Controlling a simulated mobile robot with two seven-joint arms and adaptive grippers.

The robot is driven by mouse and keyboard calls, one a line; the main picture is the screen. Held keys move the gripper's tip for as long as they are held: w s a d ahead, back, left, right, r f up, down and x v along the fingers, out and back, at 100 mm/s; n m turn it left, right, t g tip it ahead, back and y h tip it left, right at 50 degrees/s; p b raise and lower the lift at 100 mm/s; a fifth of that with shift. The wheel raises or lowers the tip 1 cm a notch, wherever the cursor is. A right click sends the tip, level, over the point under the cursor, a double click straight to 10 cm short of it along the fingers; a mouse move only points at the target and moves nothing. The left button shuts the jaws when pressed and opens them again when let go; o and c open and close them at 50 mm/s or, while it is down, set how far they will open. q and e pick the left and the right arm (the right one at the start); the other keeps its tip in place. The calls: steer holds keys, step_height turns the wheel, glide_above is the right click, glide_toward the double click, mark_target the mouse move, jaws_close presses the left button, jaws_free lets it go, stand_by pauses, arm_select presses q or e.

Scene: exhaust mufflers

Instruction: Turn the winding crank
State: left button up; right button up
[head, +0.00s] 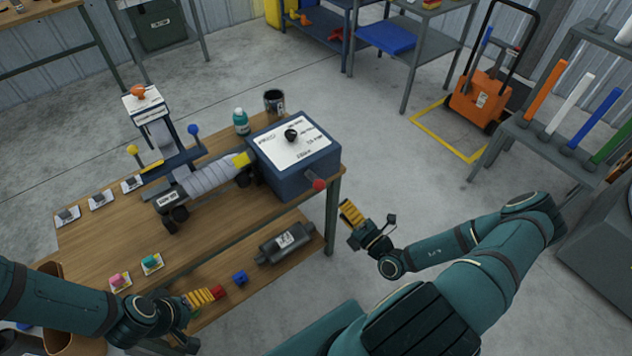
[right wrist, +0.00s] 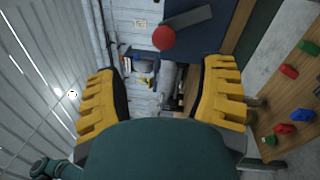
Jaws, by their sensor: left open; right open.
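The winding crank is a grey lever (head: 312,177) with a red knob (head: 319,185), on the right side of a dark blue machine box (head: 290,180). In the right wrist view the red knob (right wrist: 163,38) and the grey lever (right wrist: 190,18) show at the top, beyond the finger gap. My right gripper (head: 351,212) is open and empty, off the table's right edge, a little to the right of and below the knob in the head view, apart from it. My left gripper (head: 203,297) is open over the front left of the bench, far from the crank.
A grey muffler assembly (head: 207,177) leads into the box. A teal bottle (head: 241,122) and a dark can (head: 274,101) stand behind it. Another muffler (head: 287,243) lies on the lower shelf. The floor right of the bench is clear up to an orange cart (head: 480,97).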

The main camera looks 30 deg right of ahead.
mark_target(319, 184)
steer(key=w+n, duration=0.3)
steer(key=n, duration=0.2)
steer(key=w+a+n+g+y, duration=0.1)
steer(key=w+n, duration=0.3)
steer(key=n, duration=0.1)
steer(key=w+r+n+y+b, duration=0.1)
steer(key=w+n, duration=0.3)
steer(key=n, duration=0.1)
steer(key=shift+w+a+n+g, duration=0.1)
steer(key=shift+a+n+g, duration=0.2)
steer(key=shift+a+n, duration=0.1)
jaws_close()
